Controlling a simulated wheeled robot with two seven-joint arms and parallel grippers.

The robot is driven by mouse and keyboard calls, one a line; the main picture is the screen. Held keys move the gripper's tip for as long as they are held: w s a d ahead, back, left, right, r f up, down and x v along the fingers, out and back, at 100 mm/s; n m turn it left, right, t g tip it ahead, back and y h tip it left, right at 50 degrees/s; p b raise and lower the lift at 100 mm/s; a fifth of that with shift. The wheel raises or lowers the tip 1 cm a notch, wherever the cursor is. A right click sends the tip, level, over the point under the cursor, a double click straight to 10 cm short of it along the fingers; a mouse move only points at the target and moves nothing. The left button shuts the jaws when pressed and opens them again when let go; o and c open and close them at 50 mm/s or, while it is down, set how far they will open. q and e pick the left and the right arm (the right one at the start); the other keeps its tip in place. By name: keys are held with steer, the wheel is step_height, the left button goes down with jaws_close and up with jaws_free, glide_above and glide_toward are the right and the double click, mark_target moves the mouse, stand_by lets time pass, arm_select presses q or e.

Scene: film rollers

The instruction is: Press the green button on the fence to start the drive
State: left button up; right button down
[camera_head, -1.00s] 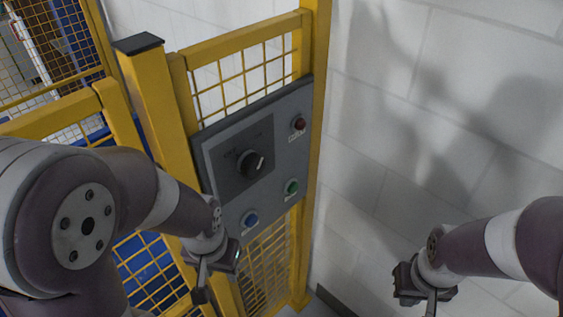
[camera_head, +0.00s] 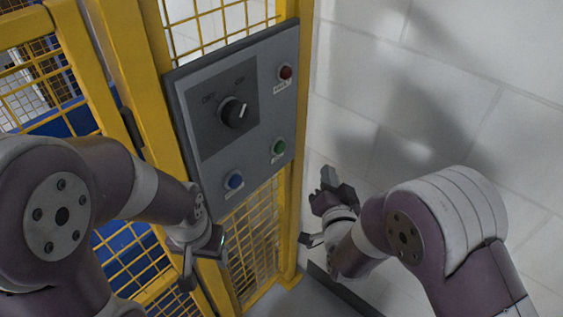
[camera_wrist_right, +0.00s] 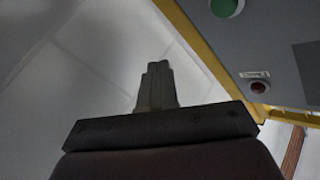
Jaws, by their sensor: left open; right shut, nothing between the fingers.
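The green button (camera_head: 278,147) is on the lower right of a grey control panel (camera_head: 212,172) fixed to the yellow fence. It also shows at the top of the right wrist view (camera_wrist_right: 226,6). My right gripper (camera_head: 327,176) is shut and empty, to the right of and slightly below the button, apart from the panel. Its closed fingers (camera_wrist_right: 156,85) point up in the right wrist view, left of the button. My left gripper (camera_head: 203,262) is open, below the panel in front of the fence mesh.
The panel also has a black rotary switch (camera_head: 234,112), a red button (camera_head: 285,72) and a blue button (camera_head: 234,181). A yellow fence post (camera_head: 295,215) stands at the panel's right edge. A white block wall (camera_head: 450,70) is behind my right arm.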

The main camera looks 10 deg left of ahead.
mark_target(280, 147)
arm_select(q)
steer(key=shift+f, duration=0.45)
arm_select(e)
steer(key=shift+s+a+r+m+t, duration=0.25)
steer(key=shift+s+t, duration=0.15)
steer(key=shift+t, duration=0.15)
steer(key=shift+s+a+r+m+t, duration=0.2)
steer(key=shift+s+t, duration=0.15)
steer(key=shift+t, duration=0.2)
arm_select(q)
steer(key=shift+f+b, duration=1)
steer(key=shift+b, duration=0.1)
arm_select(e)
steer(key=w+a, duration=0.5)
steer(key=a, duration=0.2)
steer(key=shift+w, duration=0.1)
arm_select(q)
steer(key=shift+f, duration=0.15)
arm_select(e)
steer(key=shift+a, duration=0.1)
